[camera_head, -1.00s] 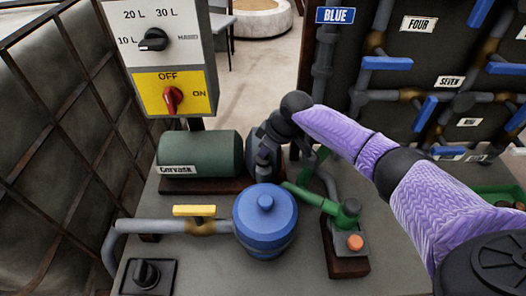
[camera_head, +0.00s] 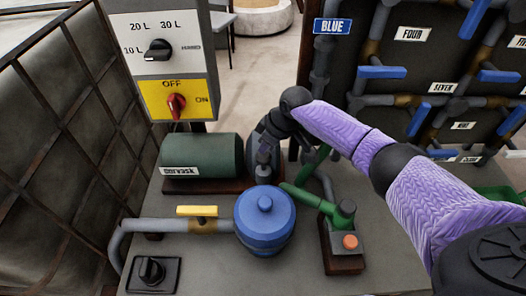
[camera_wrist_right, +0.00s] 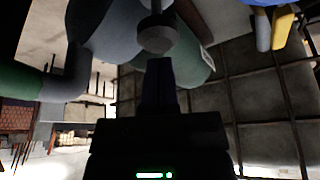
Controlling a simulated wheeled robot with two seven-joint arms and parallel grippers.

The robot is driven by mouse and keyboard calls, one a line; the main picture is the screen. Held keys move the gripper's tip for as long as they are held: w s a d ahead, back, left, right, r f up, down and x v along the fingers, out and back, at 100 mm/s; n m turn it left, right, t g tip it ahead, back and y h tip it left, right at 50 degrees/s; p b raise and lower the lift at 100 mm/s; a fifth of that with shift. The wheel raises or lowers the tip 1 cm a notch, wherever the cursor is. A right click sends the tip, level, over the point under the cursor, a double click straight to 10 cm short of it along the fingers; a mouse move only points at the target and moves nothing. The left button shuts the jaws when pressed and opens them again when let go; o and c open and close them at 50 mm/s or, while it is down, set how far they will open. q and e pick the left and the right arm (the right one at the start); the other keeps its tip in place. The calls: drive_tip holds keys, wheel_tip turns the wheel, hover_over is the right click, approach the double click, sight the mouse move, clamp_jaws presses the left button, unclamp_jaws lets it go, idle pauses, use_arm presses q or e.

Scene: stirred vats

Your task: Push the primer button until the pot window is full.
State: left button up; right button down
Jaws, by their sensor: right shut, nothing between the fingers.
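My right gripper (camera_head: 264,166) points down beside the dark green Corvask cylinder (camera_head: 203,152), behind the blue lidded vessel (camera_head: 265,222). In the right wrist view, its dark fingers (camera_wrist_right: 158,62) are shut and empty. Their tips are just short of or against a round grey button-like end (camera_wrist_right: 158,40) on a stem; I cannot tell if they touch. That may be the primer button, but no label shows. My arm and hand cover much of this spot in the head view. I cannot make out a pot window. My left gripper is not in view.
A green pipe leads to a box with an orange button (camera_head: 350,242). A yellow-handled valve (camera_head: 197,211) and black knob (camera_head: 151,270) are at the left. A panel with a red switch (camera_head: 176,104) stands behind. Blue-handled valves (camera_head: 382,72) line the dark rack.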

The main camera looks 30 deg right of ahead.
sight(265, 155)
drive_tip(key=shift+f+b, duration=1.25)
drive_tip(key=shift+f, duration=0.6)
wheel_tip(265, 155, up, 5)
drive_tip(key=p, duration=0.4)
drive_tip(key=shift+f, duration=0.15)
wheel_tip(265, 155, up, 6)
drive_tip(key=p, duration=0.6)
